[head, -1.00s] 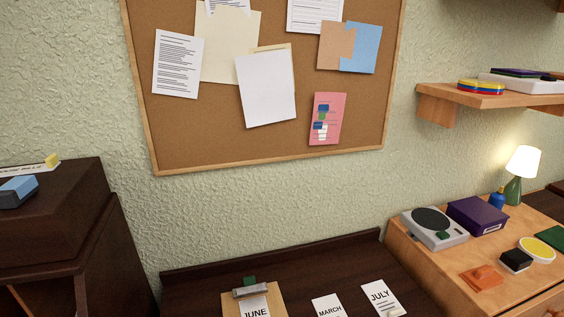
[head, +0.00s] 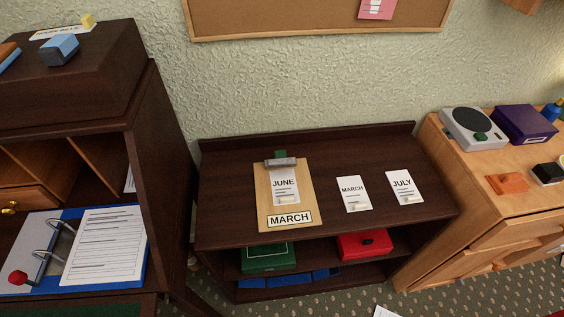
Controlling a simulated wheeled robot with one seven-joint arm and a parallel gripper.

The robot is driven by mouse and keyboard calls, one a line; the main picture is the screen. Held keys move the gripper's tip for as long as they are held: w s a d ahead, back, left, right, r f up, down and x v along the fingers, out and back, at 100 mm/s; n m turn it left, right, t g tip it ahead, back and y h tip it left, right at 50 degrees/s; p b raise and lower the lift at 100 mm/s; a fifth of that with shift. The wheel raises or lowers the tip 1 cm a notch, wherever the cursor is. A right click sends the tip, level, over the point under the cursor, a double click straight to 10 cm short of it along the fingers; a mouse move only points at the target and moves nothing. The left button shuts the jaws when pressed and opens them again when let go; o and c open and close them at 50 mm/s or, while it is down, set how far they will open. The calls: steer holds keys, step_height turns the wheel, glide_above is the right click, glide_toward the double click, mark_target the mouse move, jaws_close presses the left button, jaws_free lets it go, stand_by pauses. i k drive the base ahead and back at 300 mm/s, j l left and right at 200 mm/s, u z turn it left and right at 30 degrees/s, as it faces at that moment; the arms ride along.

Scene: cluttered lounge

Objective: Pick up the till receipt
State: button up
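No paper is plainly marked as a till receipt. Three small white printed slips lie on the dark shelf unit's top (head: 226,210). The JUNE slip (head: 285,190) is under the metal clip of a wooden clipboard (head: 303,187), whose lower label reads MARCH. The MARCH slip (head: 354,193) lies loose to its right, and the JULY slip (head: 404,187) lies loose farther right. Each has small print and a pale patch near its bottom. My gripper is not in view.
A white paper (head: 385,312) on the carpet is cut by the bottom edge. Green (head: 268,262) and red (head: 364,246) boxes sit on the shelf below. A desk (head: 118,70) with an open binder (head: 105,245) stands left; a wooden cabinet (head: 470,180) stands right.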

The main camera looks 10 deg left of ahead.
mark_target(284, 189)
steer(key=i+l+u, duration=0.15)
steer(key=l+u, duration=0.15)
steer(key=u, duration=0.15)
steer(key=i+l+u, duration=0.1)
steer(key=l+u, duration=0.2)
steer(key=u, duration=0.15)
steer(key=i+l+u, duration=0.1)
steer(key=l, duration=0.55)
steer(key=i+l+u, duration=0.1)
steer(key=l, duration=0.6)
steer(key=l+u, duration=0.1)
steer(key=l, duration=0.55)
steer(key=i, duration=0.05)
